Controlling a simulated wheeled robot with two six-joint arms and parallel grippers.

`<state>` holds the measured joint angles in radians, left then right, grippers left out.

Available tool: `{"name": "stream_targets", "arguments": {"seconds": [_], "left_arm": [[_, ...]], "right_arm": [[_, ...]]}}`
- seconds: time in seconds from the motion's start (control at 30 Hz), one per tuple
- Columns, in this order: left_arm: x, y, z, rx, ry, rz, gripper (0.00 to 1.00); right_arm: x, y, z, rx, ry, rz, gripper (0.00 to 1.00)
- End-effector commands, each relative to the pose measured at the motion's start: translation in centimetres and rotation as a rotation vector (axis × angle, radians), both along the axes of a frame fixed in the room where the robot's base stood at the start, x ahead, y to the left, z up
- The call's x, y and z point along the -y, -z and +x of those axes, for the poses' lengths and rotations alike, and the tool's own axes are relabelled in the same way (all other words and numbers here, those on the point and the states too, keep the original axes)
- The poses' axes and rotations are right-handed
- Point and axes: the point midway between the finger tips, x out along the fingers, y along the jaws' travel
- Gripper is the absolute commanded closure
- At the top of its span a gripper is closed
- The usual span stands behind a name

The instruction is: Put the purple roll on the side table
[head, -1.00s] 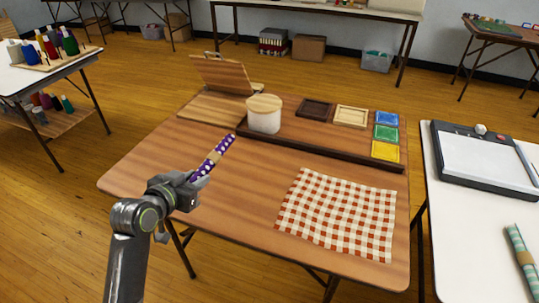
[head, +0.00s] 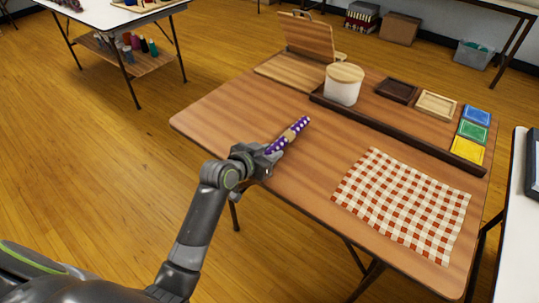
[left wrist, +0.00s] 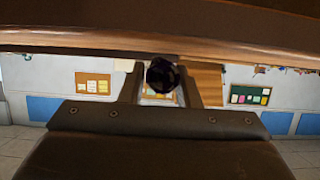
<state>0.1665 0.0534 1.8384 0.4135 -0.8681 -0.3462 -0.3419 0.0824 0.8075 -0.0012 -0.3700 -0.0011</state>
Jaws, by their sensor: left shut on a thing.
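The purple roll (head: 301,125), with white dots and a tan band round its middle, is held in my left gripper (head: 268,153). The gripper is shut on its near end. In the head view the roll slants up to the right over the near left edge of the wooden table (head: 215,120). Whether it touches the top cannot be told. In the left wrist view the dark end of the roll (left wrist: 162,76) shows between the fingers. I cannot tell which table is the side table. My right gripper is not in view.
A checked cloth (head: 400,205), a lidded white jar (head: 342,90), a hinged wooden board (head: 308,35) and a dark tray with small coloured trays stand on the wooden table. A white table (head: 110,15) is at the upper left, another (head: 510,200) at the right edge. Floor between is clear.

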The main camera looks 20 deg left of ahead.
Motion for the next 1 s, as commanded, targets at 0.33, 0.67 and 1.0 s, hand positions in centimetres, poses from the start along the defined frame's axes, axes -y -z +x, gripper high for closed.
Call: {"name": "stream_targets", "arguments": {"seconds": [0.33,0.67,1.0], "left_arm": [[0.01,0.89,0.0,0.001,0.0,0.0,0.93],[0.0,1.01,-0.01,0.001,0.0,0.0,0.49],[-0.31,0.47,-0.68,0.001,-0.001,0.001,0.49]], "right_arm": [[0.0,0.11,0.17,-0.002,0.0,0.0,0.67],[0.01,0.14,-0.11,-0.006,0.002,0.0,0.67],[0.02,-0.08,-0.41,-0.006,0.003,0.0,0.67]]}}
